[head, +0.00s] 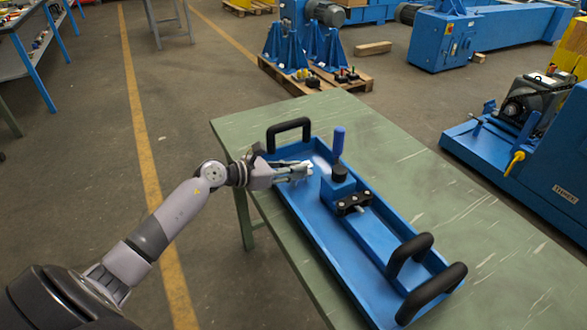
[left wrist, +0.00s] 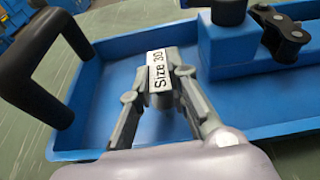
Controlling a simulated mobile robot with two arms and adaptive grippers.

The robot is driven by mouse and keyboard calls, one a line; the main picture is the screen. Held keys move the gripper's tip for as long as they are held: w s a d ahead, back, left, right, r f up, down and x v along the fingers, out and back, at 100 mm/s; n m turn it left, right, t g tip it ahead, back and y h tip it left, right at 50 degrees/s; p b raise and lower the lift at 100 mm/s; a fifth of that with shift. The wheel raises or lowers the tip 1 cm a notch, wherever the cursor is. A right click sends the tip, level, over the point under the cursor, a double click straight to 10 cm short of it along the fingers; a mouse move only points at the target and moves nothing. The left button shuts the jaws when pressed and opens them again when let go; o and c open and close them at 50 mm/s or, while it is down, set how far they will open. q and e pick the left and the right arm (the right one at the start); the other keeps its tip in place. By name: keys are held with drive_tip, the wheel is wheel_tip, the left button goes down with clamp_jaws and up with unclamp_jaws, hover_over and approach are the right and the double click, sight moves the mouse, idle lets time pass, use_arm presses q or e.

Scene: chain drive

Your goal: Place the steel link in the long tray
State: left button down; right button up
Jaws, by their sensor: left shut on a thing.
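The long tray (head: 322,232) is blue, with black loop handles, and lies on a green table. It also shows in the left wrist view (left wrist: 108,78). My left gripper (head: 306,168) reaches over the tray's far part. In the head view the piece is mostly hidden by the fingers. My right gripper is out of view.
A blue block (head: 338,188) with a blue upright handle (head: 338,141) stands in the tray just right of my gripper. A black chain link (head: 353,204) sits at its near side. The green table (head: 480,215) is clear to the right.

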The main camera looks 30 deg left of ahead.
use_arm(q)
drive_tip(key=shift+f, duration=0.1)
drive_tip(key=c, duration=1.5)
unclamp_jaws()
drive_tip(key=shift+c, duration=0.2)
drive_tip(key=b+v, duration=0.1)
drive_tip(key=v, duration=1.1)
